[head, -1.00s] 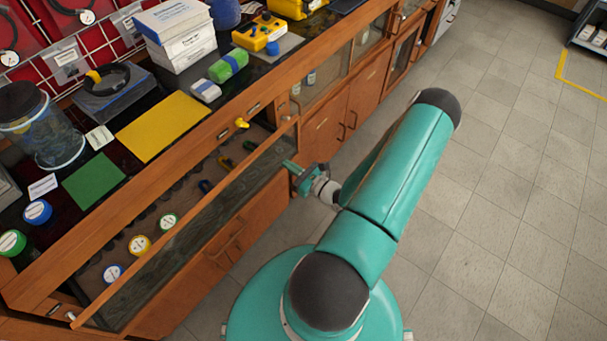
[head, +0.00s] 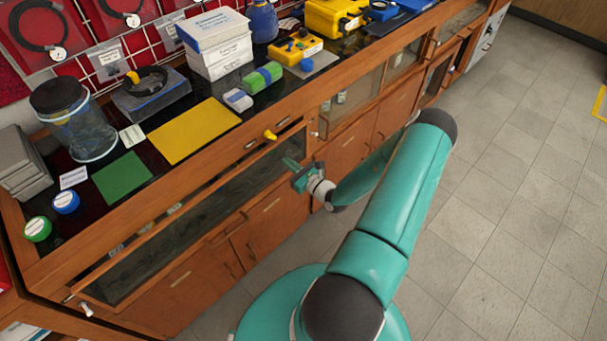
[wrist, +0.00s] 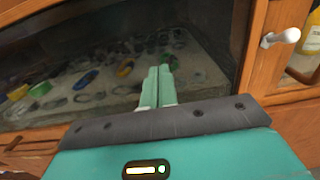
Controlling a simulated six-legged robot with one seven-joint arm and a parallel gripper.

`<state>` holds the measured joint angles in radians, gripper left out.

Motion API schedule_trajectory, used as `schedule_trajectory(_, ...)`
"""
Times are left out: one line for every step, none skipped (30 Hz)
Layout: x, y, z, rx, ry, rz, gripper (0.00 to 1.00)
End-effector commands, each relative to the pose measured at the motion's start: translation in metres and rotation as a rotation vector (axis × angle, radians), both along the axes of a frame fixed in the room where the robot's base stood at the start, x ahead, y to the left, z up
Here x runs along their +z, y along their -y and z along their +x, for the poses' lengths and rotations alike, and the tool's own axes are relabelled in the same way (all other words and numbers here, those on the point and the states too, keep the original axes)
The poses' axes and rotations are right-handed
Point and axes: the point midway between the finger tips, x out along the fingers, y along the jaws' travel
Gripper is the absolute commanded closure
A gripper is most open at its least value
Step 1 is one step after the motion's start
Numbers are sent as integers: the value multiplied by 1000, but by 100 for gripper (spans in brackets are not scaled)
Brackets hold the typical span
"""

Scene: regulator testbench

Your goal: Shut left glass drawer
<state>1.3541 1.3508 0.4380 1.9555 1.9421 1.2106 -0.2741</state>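The left glass drawer (head: 160,248) has a wooden frame and a dark glass front. It is pushed in almost level with the cabinet; a narrow gap shows along its top edge. In the wrist view its glass (wrist: 205,40) fills most of the picture, with colored items on a pale tray behind it. My gripper (head: 290,163) is at the right end of the drawer front. In the wrist view its two green fingers (wrist: 157,84) are together with nothing between them, pointing at the glass. I cannot tell whether they touch it.
The bench top holds a yellow mat (head: 195,130), a green mat (head: 122,178), a glass jar (head: 80,125) and white boxes (head: 217,45). A white knob (wrist: 282,37) sticks out right of the drawer. The tiled floor (head: 515,200) at right is clear.

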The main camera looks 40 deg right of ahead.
Motion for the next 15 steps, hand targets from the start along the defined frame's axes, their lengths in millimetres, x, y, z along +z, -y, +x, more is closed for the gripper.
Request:
schedule_trajectory(0, -2, 14, 5, 2, -2, 100)
schedule_trajectory(0, -2, 20, 3, 2, -2, 100)
schedule_trajectory(0, -2, 27, 3, 1, -2, 100)
schedule_trajectory(0, -2, 31, 3, 1, -2, 100)
schedule_trajectory(0, -2, 34, 2, 1, -1, 100)
schedule_trajectory(0, -2, 38, 1, 1, -1, 100)
schedule_trajectory(0, -1, 39, 0, 1, -1, 100)
schedule_trajectory(1, -1, 40, 0, 1, -1, 100)
schedule_trajectory(1, -1, 41, -1, 2, -1, 100)
schedule_trajectory(1, -1, 42, -1, 2, -1, 100)
schedule_trajectory(1, -1, 42, -1, 2, -1, 100)
schedule_trajectory(1, -1, 42, -1, 2, -1, 100)
schedule_trajectory(1, -1, 43, -1, 2, -1, 100)
schedule_trajectory(2, -1, 43, 0, 2, -1, 100)
schedule_trajectory(2, -1, 44, 0, 3, -1, 100)
